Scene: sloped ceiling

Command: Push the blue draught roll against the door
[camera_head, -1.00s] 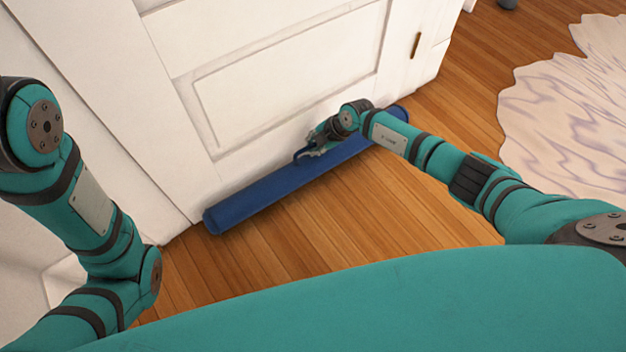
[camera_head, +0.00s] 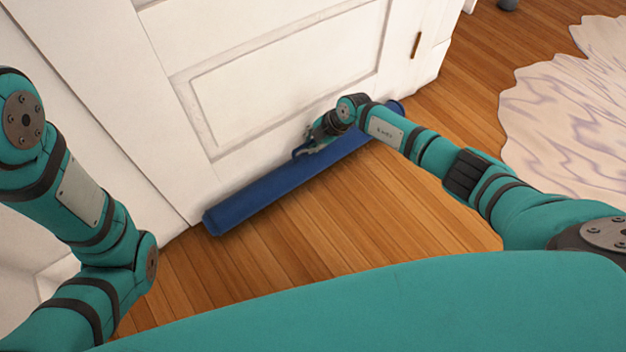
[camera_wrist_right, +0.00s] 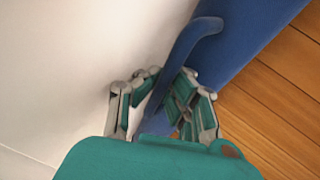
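The blue draught roll (camera_head: 262,196) lies on the floor along the bottom of the white door (camera_head: 285,95). Its far edge meets the door's lower edge in the head view; I cannot tell whether a thin gap remains. My right gripper (camera_head: 306,150) is at the roll's door side, near its middle. In the right wrist view, the gripper (camera_wrist_right: 168,80) has its fingers closed around a blue strap (camera_wrist_right: 190,38) on the roll (camera_wrist_right: 245,35), beside the white door surface (camera_wrist_right: 70,60). My left arm shows at the left, but its gripper is out of view.
Wooden floor (camera_head: 370,220) is clear in front of the roll. A pale wavy-edged rug (camera_head: 570,110) lies at the right. The white frame (camera_head: 90,90) stands left of the door, and a brass-coloured fitting (camera_head: 416,45) is at the door's right edge.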

